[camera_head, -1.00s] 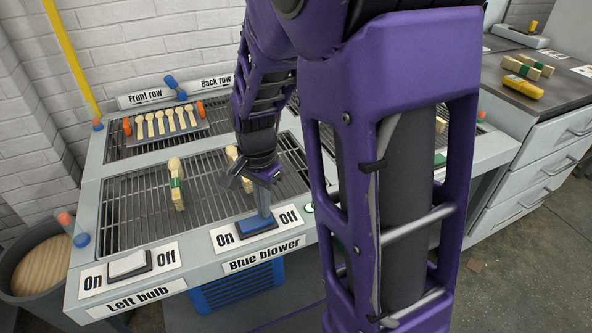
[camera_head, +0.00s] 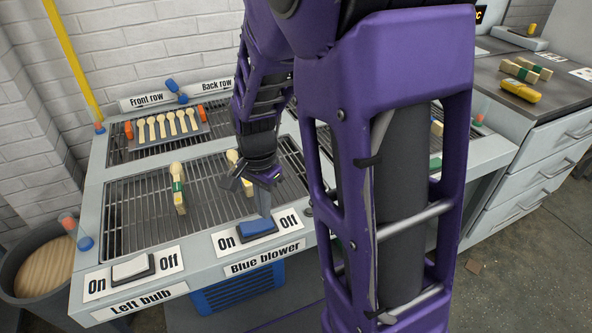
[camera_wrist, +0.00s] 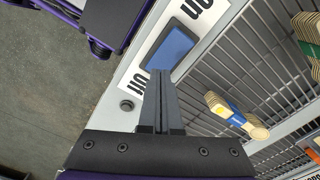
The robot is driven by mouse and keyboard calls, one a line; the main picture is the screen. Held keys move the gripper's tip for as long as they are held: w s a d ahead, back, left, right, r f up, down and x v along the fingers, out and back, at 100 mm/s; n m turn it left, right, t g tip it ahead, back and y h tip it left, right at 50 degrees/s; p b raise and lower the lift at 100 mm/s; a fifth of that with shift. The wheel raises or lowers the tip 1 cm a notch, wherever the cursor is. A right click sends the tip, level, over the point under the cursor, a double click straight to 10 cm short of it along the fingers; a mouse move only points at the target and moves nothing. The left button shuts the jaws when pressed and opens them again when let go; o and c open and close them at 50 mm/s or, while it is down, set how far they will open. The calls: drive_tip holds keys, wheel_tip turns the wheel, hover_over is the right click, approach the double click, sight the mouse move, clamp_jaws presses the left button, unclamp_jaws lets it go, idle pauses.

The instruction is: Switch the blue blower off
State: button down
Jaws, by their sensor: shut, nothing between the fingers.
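The blue blower switch is a blue rocker (camera_head: 256,228) in a dark frame on the front ledge, between an "On" label on its left and an "Off" label on its right. The "Blue blower" label (camera_head: 265,258) is below it. My gripper (camera_head: 265,214) is shut and empty, pointing down at the rocker's Off-side end. In the wrist view the shut fingers (camera_wrist: 160,74) reach the end of the blue rocker (camera_wrist: 172,47) by the "Off" label. I cannot tell whether the tips touch it, or which side is pressed down.
The white Left bulb switch (camera_head: 130,268) is on the ledge to the left. A rack of spoons (camera_head: 168,125) is farther back. A bin (camera_head: 40,262) stands at left.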

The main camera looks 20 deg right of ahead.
drive_tip(key=shift+r+p, duration=1.95)
drive_tip(key=shift+r, duration=0.65)
